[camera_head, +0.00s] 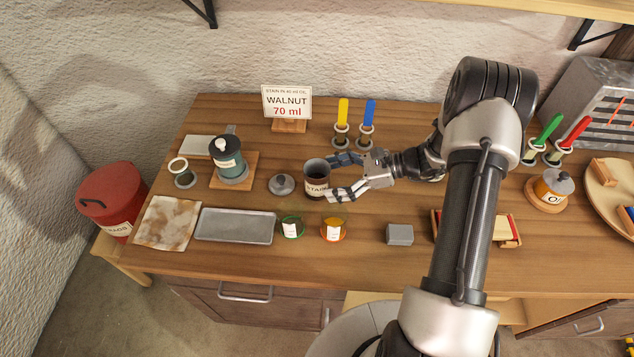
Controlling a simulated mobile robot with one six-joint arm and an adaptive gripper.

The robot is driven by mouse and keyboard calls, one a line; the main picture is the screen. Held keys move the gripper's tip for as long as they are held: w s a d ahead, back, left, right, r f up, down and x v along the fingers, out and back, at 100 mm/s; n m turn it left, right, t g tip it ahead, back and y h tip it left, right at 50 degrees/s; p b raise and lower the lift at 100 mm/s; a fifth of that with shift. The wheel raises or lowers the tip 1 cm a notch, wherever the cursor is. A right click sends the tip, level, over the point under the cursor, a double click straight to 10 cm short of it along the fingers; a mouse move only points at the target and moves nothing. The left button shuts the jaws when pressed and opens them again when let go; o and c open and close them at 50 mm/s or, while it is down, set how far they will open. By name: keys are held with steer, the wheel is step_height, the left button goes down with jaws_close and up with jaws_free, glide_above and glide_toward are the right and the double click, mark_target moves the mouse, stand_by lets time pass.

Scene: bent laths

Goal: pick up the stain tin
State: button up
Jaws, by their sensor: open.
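The stain tin (315,184) is a dark, open-topped tin with a pale label that appears to read STAIN. It stands upright on the wooden bench near the middle. My gripper (333,177) reaches in from the right, with its two fingers apart at the tin's right side, one toward the back and one toward the front. The fingertips overlap the tin's edge in this view; I cannot tell whether they touch it. A round grey lid with a knob (281,184) lies on the bench just left of the tin.
A sign reading WALNUT 70 ml (287,102) stands behind. A teal lidded pot (228,158), a metal tray (236,226), green (291,228) and orange (333,230) small containers and a grey block (400,234) surround the tin. Yellow (343,112) and blue (369,113) handled tools stand close behind my gripper.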

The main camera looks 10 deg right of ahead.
mark_target(317, 181)
steer(key=b+x, duration=0.1)
steer(key=x, duration=0.4)
steer(key=shift+f+b, duration=0.15)
steer(key=shift+b, duration=0.25)
steer(key=shift+c, duration=0.4)
steer(key=c, duration=1.2)
